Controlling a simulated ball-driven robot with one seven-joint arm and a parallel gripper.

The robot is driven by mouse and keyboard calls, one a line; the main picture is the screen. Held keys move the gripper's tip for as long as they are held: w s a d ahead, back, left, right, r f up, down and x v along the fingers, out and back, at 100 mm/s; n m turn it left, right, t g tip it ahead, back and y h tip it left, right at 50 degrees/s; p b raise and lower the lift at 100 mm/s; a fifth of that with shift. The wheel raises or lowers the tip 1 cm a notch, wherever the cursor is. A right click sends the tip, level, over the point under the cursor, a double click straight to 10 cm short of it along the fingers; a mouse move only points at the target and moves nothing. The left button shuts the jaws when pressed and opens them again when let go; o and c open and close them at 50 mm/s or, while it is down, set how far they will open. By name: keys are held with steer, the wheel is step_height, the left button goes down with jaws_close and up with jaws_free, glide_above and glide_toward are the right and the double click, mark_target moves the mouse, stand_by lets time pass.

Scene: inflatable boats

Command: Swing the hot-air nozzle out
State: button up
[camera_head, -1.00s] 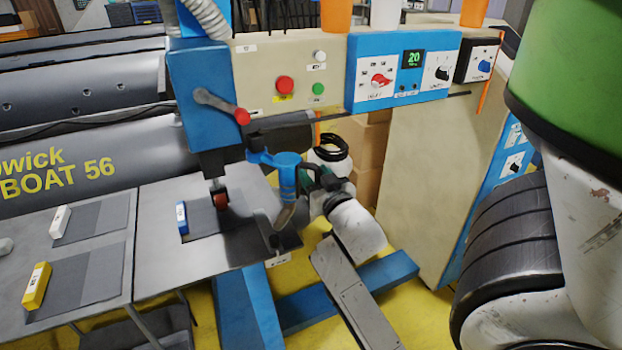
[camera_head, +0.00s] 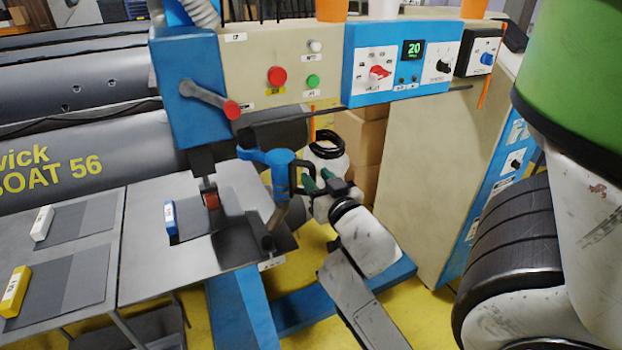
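The hot-air nozzle hangs from the welding machine on a blue swing arm, with a blue cylindrical body (camera_head: 281,172) and a grey metal tip (camera_head: 276,216). The tip points down beside the small dark red roller (camera_head: 211,199), over the right end of the machine's plate. A dark curved handle stands off the right side of the blue body. My gripper (camera_head: 316,181), with green parts at its front, is at this handle, just right of the nozzle body. Whether its fingers touch or enclose the handle is too small to tell.
A blue control box (camera_head: 361,72) reads 20. The grey table (camera_head: 150,268) holds fabric pieces and small blocks. Cardboard boxes (camera_head: 367,150) stand behind my arm. A beige cabinet (camera_head: 420,180) stands right.

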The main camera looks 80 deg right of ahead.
steer(key=b+v, duration=0.1)
steer(key=v, duration=0.7)
steer(key=shift+w+a+r, duration=0.15)
steer(key=shift+a+r, duration=0.1)
steer(key=shift+a, duration=0.2)
steer(key=shift+f, duration=0.1)
